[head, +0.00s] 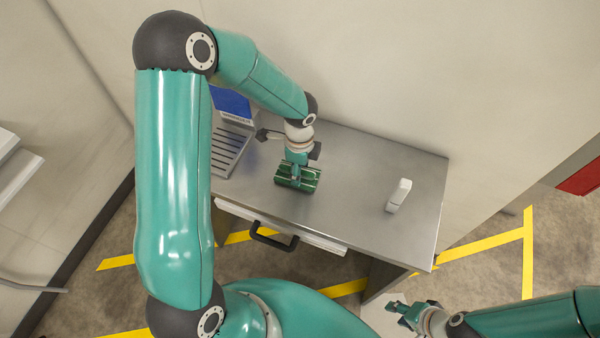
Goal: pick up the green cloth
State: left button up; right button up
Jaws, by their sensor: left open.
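The green cloth (310,181) lies on the grey metal table (355,185), folded into a small block with lighter stripes. My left gripper (296,178) is right above it with its fingers pointing down, over or at the middle of the cloth. The gripper is open, and its fingertips are partly lost against the cloth's similar green, so I cannot tell whether they touch it. My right gripper (400,310) is low at the bottom right, away from the table and the cloth; its fingers look spread and nothing shows between them.
A device with a blue panel (232,104) and a slatted tray (228,150) is at the table's left. A drawer with a black handle (272,240) is at the front. A wall closes the back.

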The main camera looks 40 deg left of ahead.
pick_arm(q)
grip_shut()
jog(key=shift+s, duration=0.1)
jog(key=shift+r, duration=0.1)
jog(key=shift+r, duration=0.5)
notch_tip(320, 180, up, 19)
jog(key=shift+b, duration=0.35)
jog(key=c, duration=0.7)
grip_release()
jog(key=shift+c, duration=1.5)
grip_shut()
